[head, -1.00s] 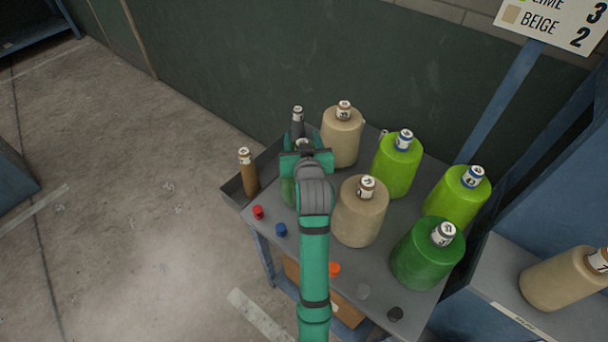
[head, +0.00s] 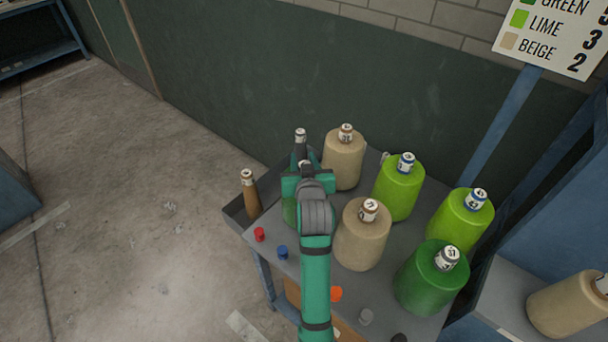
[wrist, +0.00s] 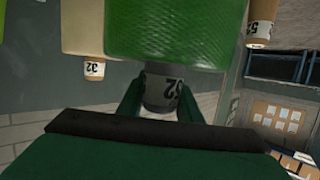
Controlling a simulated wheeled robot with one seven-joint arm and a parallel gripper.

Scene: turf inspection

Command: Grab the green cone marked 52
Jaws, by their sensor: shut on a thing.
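The green cone (wrist: 175,35) fills the top of the wrist view, and its dark neck carries a label that reads 52. My gripper (wrist: 161,100) is shut on this neck, one finger on each side. In the head view my gripper (head: 305,180) is over the far left part of the grey table, and only a sliver of the green cone (head: 289,211) shows at its left; the rest is hidden behind my arm. I cannot tell whether the cone touches the table. Another green cone (head: 430,282) stands at the front right.
Beige cones (head: 362,240) (head: 343,165) and lime cones (head: 398,192) (head: 458,222) stand close on the right. A brown slim cone (head: 249,198) stands in a dark tray at the left. Small coloured caps lie along the table's front edge. A wall is behind.

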